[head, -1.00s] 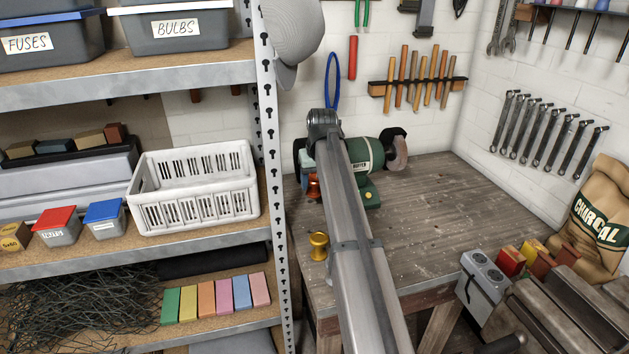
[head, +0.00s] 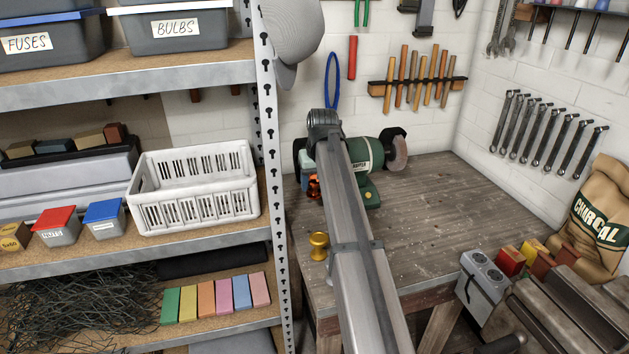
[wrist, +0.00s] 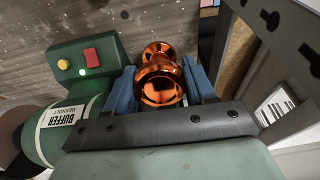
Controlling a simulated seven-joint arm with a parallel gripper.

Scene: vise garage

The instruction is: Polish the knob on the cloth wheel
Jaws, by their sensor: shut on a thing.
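A shiny copper knob (wrist: 160,82) sits between the blue jaws of my gripper (wrist: 160,85), which is shut on it. In the head view the knob (head: 313,187) shows just left of my arm, beside the green buffer (head: 366,153). The buffer has a greyish wheel (head: 397,152) in a dark guard at its right end. A dark guard (head: 299,150) shows at its left end; the wheel there is mostly hidden by my arm. I cannot tell whether the knob touches a wheel. In the wrist view a green light (wrist: 82,73) glows beside the red switch (wrist: 92,55).
A brass-yellow knob (head: 318,245) stands on the workbench (head: 430,215) near its left edge. A metal shelf post (head: 268,130) rises close on the left, with a white basket (head: 197,185) on the shelf.

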